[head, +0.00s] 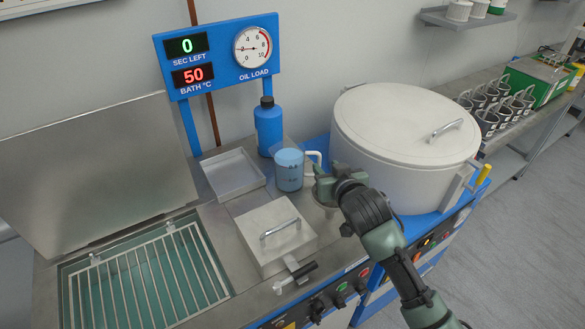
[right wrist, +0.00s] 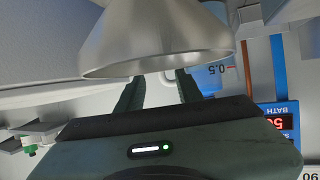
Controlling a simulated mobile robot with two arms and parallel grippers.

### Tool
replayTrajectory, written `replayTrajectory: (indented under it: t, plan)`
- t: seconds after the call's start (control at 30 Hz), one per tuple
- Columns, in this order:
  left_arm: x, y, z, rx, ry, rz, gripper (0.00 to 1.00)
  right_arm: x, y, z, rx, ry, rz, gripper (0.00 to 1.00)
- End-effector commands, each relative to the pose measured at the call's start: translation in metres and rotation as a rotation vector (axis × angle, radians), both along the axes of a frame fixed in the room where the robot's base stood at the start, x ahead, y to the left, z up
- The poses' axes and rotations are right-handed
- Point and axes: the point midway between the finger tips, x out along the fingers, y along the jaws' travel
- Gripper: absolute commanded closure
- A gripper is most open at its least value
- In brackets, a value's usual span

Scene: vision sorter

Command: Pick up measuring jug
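The measuring jug (head: 289,172) is a clear jug with blue contents and a pale handle on its right side. It stands upright on the steel counter. My right gripper (head: 319,180) is beside the handle, at the jug's right. In the right wrist view the two fingers (right wrist: 160,90) are apart, and a white piece that looks like the handle (right wrist: 169,76) shows near them. I cannot tell whether the fingers touch the handle. My left gripper is in neither view.
A metal cone-shaped thing (right wrist: 158,45) is close to my right gripper. A blue bottle (head: 268,127) and shallow tray (head: 232,175) stand behind and left. A lidded steel box (head: 274,237) is in front. A large lidded drum (head: 405,150) stands close right.

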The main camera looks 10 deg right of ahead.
Motion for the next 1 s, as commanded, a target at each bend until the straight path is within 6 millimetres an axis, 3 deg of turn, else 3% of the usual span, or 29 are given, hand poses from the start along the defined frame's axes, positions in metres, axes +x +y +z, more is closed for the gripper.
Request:
replayTrajectory:
  t: [0.3, 0.6, 0.73, 1.0]
  plan:
    - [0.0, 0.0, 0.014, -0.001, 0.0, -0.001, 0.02, 0.038, 0.002, -0.012, 0.0, 0.001, 0.0, 0.64]
    - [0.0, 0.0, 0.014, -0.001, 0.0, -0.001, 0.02, 0.041, 0.002, -0.015, 0.0, 0.0, 0.0, 0.64]
    - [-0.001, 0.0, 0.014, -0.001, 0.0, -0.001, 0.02, 0.041, 0.002, -0.015, 0.0, 0.0, 0.0, 1.0]
    - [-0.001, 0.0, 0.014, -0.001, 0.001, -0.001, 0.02, 0.041, 0.002, -0.015, -0.001, 0.001, 0.0, 1.0]
